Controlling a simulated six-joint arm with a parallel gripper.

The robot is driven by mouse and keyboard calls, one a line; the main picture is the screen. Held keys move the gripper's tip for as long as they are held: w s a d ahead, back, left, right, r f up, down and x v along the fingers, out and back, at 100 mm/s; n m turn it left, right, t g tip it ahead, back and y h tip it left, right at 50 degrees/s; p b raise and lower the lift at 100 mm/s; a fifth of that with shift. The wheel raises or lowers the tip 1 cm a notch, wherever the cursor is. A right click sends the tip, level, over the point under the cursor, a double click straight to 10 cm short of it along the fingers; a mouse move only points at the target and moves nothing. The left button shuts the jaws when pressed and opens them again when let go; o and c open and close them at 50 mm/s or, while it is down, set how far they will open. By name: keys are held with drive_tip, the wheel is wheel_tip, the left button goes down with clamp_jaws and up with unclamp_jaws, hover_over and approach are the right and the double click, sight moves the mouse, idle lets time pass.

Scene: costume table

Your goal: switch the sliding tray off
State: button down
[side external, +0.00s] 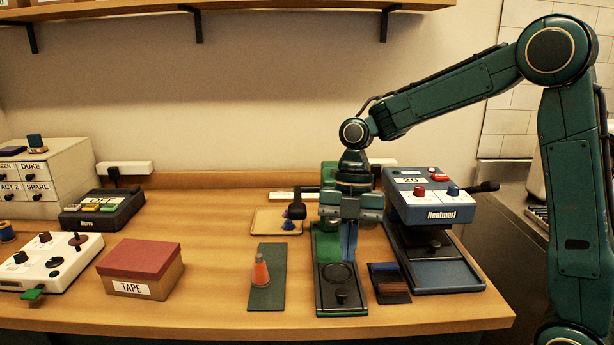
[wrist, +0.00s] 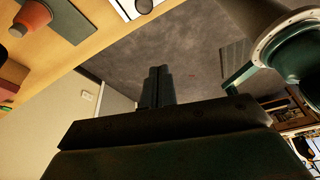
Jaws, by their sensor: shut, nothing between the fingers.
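A long black tray (side external: 341,301) with a round recess and a small dark knob lies in front of a green machine (side external: 330,172), partly hidden behind my wrist. A second machine, a blue and white press (side external: 425,197), has a flat blue-grey plate (side external: 437,275) on its dark base. My gripper (side external: 348,257) points down over the rear of the black tray. Its fingers are together and empty; they also show in the wrist view (wrist: 158,75).
An orange cone (side external: 260,271) stands on a dark green mat left of the black tray. A small dark block (side external: 390,282) lies to its right. Bare wood lies between.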

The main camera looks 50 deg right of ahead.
drive_tip(key=shift+w+f+n, duration=0.35)
drive_tip(key=shift+f+n, duration=0.15)
drive_tip(key=shift+n, duration=0.1)
drive_tip(key=shift+f, duration=0.15)
hover_over(341, 308)
drive_tip(key=s+a, duration=0.2)
drive_tip(key=a, duration=0.1)
wheel_tip(341, 308, down, 9)
drive_tip(key=shift+s+f, duration=0.1)
drive_tip(key=shift+f, duration=0.05)
drive_tip(key=shift+w+d+f, duration=0.15)
drive_tip(key=shift+w+d, duration=0.35)
drive_tip(key=shift+d, duration=0.2)
drive_tip(key=shift+w+d+f, duration=0.1)
drive_tip(key=shift+w+d, duration=0.4)
drive_tip(key=shift+d, duration=0.2)
drive_tip(key=shift+d, duration=0.1)
